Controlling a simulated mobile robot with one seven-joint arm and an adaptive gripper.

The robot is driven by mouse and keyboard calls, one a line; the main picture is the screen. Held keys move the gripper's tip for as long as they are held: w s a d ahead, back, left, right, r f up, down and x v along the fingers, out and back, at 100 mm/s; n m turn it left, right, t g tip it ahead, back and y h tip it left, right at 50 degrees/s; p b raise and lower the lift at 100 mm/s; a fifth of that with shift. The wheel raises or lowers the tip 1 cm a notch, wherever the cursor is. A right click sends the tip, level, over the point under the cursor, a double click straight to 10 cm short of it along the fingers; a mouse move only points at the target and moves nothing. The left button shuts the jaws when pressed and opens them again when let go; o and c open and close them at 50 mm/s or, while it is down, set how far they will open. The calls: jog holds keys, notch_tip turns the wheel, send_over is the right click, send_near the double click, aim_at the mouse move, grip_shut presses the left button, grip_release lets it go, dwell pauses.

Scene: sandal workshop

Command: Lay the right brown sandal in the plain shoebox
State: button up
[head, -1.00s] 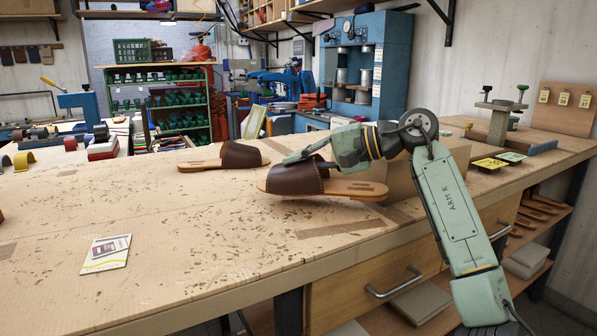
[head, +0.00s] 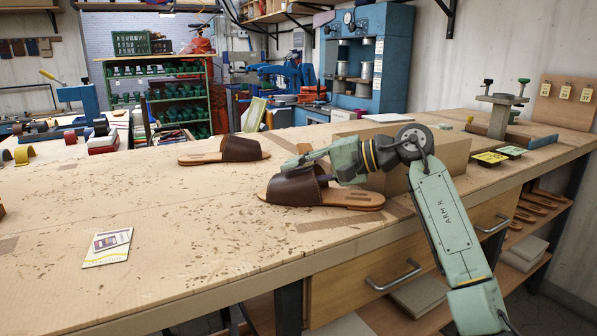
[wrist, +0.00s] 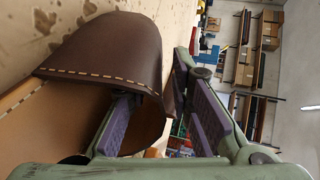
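A brown sandal (head: 295,190) with a wide dark strap and tan sole lies on the bench top, its sole looking flat on the surface. I cannot tell left from right by its shape. My gripper (head: 293,163) is at its strap. In the wrist view the strap (wrist: 105,50) passes between my fingers (wrist: 165,105), one under the strap and one outside it. The fingers stand apart with a gap. A second brown sandal (head: 240,149) lies further back to the left. A plain cardboard box (head: 455,160) stands right of the near sandal, partly hidden by my arm.
A printed card (head: 108,247) lies at the front left of the bench (head: 190,230). Yellow and green tags (head: 490,158) and a clamp-like press (head: 500,112) are at the right. The left middle of the bench is clear.

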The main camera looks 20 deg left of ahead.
jog(key=shift+r, duration=0.15)
jog(key=b+v, duration=0.1)
jog(key=v, duration=1.1)
jog(key=shift+d, duration=0.1)
